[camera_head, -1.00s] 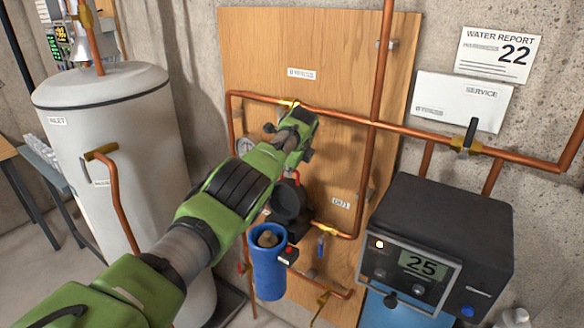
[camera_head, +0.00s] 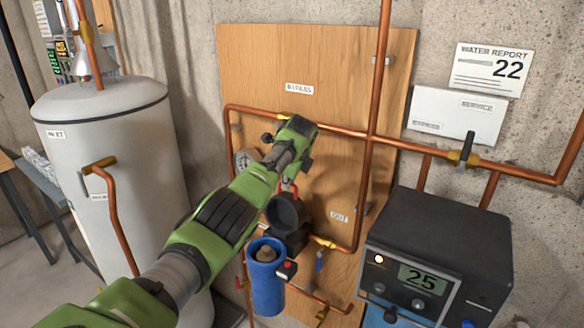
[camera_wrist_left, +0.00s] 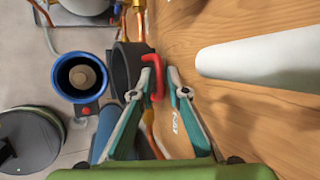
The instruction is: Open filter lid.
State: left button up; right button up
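The filter is a blue housing (camera_head: 266,280) on the wooden panel, and its top is open with a tan cartridge showing inside. It also shows in the left wrist view (camera_wrist_left: 82,78). The black filter lid (camera_head: 287,212) stands raised and tilted beside the housing. In the left wrist view the lid (camera_wrist_left: 125,68) carries a red handle (camera_wrist_left: 157,76). My left gripper (camera_wrist_left: 161,72) has its fingertips apart, with the red handle between them, nearer the left finger. In the head view my arm hides the fingertips. My right gripper is not in view.
Copper pipes (camera_head: 345,130) cross the panel (camera_head: 255,60) around the filter. A dark box with a display reading 25 (camera_head: 440,250) stands to the right. A white tank (camera_head: 115,150) stands to the left. A red button (camera_head: 287,268) is on the housing's side.

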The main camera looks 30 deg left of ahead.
pick_arm(q)
jog(key=v, duration=1)
jog(key=shift+f, duration=0.15)
